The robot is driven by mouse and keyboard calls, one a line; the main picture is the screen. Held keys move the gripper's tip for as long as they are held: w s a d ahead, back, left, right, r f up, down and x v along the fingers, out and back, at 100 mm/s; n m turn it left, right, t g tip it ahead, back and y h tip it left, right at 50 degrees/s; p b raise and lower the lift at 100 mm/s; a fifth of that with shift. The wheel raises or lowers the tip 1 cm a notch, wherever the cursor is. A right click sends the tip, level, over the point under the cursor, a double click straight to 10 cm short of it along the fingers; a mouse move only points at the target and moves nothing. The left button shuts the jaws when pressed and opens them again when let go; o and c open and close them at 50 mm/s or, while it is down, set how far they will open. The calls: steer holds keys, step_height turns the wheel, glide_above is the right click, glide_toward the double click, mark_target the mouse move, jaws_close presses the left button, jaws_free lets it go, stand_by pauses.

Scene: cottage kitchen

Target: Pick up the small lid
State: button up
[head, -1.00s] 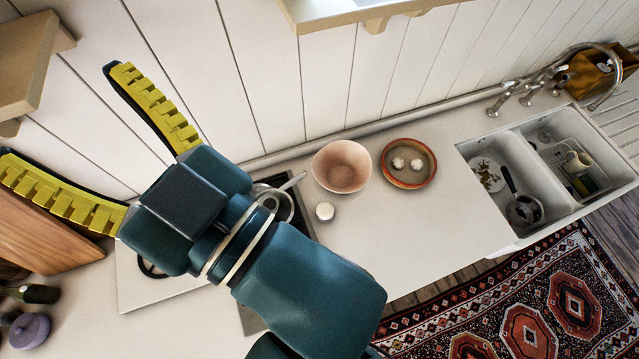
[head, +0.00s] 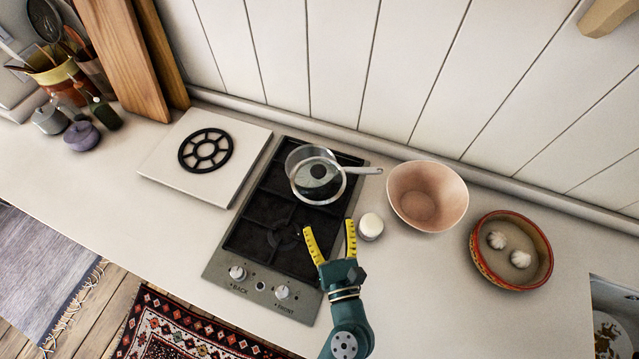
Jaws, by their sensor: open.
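A small round glass lid with a dark knob (head: 319,171) appears to rest on a saucepan (head: 291,163) at the back of the hob; its rim looks slightly offset from the pan. My gripper (head: 329,228) is open and empty, its two yellow-padded fingers apart. It shows over the hob's front right part, below the saucepan in the picture and apart from the lid. I cannot tell its exact height above the hob.
A white jar (head: 371,226) stands close to the right finger. A pink bowl (head: 427,195) and an orange dish (head: 511,250) with white bulbs are to the right. A white board (head: 160,168) with a black trivet (head: 206,150) lies left of the hob (head: 262,215).

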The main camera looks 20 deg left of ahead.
mark_target(320, 178)
steer(key=x, duration=0.9)
steer(key=shift+w+r, duration=0.15)
steer(key=shift+r, duration=0.05)
steer(key=x, duration=0.5)
steer(key=shift+w+r, duration=0.2)
steer(key=shift+w, duration=0.15)
steer(key=shift+d+r, duration=0.1)
jaws_close()
